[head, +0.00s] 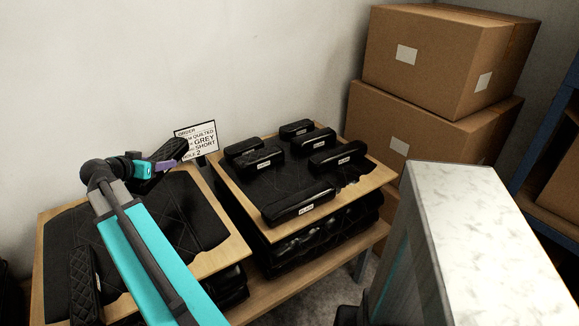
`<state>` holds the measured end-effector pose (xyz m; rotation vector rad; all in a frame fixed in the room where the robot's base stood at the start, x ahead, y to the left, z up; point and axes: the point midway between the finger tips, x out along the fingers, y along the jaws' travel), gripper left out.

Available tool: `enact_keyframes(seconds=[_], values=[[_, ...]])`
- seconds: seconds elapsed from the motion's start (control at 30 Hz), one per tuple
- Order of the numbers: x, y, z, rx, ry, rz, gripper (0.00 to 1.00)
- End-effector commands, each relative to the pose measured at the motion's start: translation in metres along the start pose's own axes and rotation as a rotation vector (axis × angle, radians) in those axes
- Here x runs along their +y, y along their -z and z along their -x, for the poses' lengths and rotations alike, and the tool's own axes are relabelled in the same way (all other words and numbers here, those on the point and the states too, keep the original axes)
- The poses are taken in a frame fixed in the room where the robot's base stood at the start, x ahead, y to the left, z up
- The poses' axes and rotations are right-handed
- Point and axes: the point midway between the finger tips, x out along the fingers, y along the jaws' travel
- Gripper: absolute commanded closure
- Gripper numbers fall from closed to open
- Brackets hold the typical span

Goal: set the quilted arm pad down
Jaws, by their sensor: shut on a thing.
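My gripper (158,167) is shut on a dark arm pad (172,150) and holds it near the back of the left wooden board (233,254). My arm hides part of that board. Whether the held pad is quilted is too small to tell, and I cannot tell if it touches anything below. Another dark pad with visible diamond quilting (84,282) lies at the left board's front left.
An order card (197,140) reading quilted, grey, short, hole 2 stands behind the boards. The right board (376,181) carries several labelled black pads. Cardboard boxes (440,60) are stacked at the back right. A pale-topped block (480,230) stands at front right.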

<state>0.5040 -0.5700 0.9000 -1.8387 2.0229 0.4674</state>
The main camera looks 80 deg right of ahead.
Motion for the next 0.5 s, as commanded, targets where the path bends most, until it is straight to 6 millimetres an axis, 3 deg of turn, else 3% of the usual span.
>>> enact_keyframes(seconds=[0.1, 0.5], values=[[0.034, 0.013, -0.028, 0.002, -0.083, -0.044, 0.89], [0.156, 0.045, -0.101, 0.002, -0.338, -0.182, 0.89]])
